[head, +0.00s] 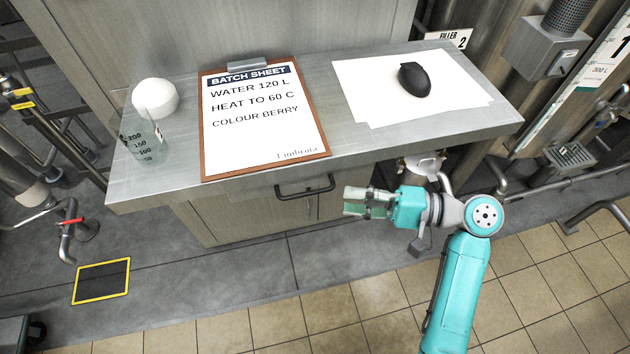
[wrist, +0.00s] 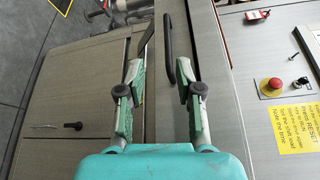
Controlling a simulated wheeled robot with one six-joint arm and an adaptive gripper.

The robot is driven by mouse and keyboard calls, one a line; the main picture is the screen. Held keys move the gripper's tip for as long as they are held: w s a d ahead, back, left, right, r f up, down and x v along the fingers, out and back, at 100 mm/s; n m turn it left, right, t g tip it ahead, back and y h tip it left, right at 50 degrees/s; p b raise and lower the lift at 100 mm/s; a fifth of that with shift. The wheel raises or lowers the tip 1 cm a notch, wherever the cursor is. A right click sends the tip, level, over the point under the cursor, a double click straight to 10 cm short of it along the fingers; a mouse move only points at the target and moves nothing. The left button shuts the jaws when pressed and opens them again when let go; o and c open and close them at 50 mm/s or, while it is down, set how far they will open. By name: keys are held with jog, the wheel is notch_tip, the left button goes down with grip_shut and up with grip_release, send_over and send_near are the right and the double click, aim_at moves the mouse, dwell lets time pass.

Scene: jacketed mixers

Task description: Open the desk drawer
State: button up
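The desk drawer (head: 245,194) is under the front edge of the grey desktop and looks closed. Its dark bar handle (head: 305,191) runs along the drawer front; the handle also shows in the wrist view (wrist: 168,48). My gripper (head: 350,203) is to the right of the handle in the head view. In the wrist view my gripper (wrist: 160,68) has its two fingers spread, with a clear gap between them. The handle lies ahead, nearer the right finger. I see no contact with it. Nothing is held.
On the desk (head: 180,178) are a clipboard (head: 265,165), a beaker (head: 143,140), a white rounded object (head: 155,97) and a black mouse (head: 414,79) on white paper (head: 370,112). The tiled floor in front is clear.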

aim_at(312, 194)
jog(key=shift+n+g, duration=0.3)
jog(key=shift+g, duration=0.1)
jog(key=a, duration=0.3)
jog(key=w+a, duration=0.1)
jog(key=a, duration=0.6)
jog(key=shift+w+r, duration=0.15)
jog(key=shift+w, duration=0.05)
grip_shut()
